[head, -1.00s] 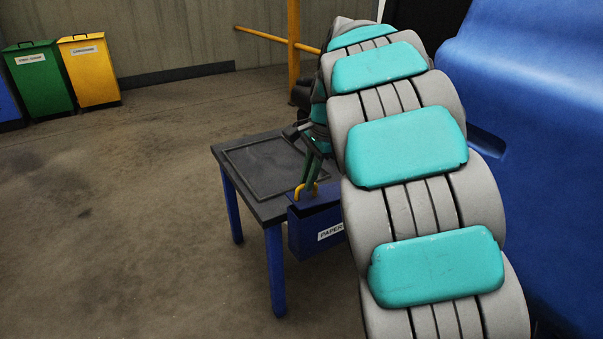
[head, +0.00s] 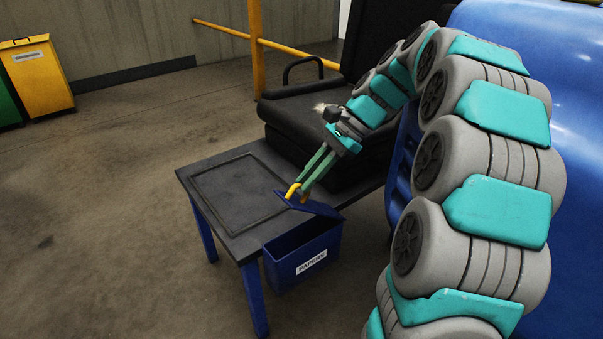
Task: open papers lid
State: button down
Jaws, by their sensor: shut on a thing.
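The papers bin (head: 303,259) is a blue box with a white label, at the right side of a dark table. Its blue lid (head: 318,208) is tilted up, with a gap over the bin's dark inside. A yellow handle (head: 292,190) stands on the lid. My gripper (head: 297,190) has long green fingers that reach down from the upper right and are shut on the yellow handle. The fingertips partly cover the handle.
The dark table (head: 215,228) with blue legs stands left of the bin; its top is bare. A black seat (head: 300,120) is behind it. A yellow bin (head: 37,78) stands far left. A large blue body (head: 560,60) fills the right. Floor at left is clear.

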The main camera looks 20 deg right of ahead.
dwell(0.3)
jog(key=c, duration=0.9)
grip_release()
jog(key=s+r, duration=0.1)
jog(key=s, duration=0.4)
jog(key=s+a+r+b, duration=0.1)
jog(key=s+r, duration=0.1)
jog(key=s, duration=0.3)
jog(key=s+r, duration=0.2)
jog(key=s, duration=0.4)
jog(key=shift+a+b, duration=0.35)
jog(key=shift+a, duration=0.05)
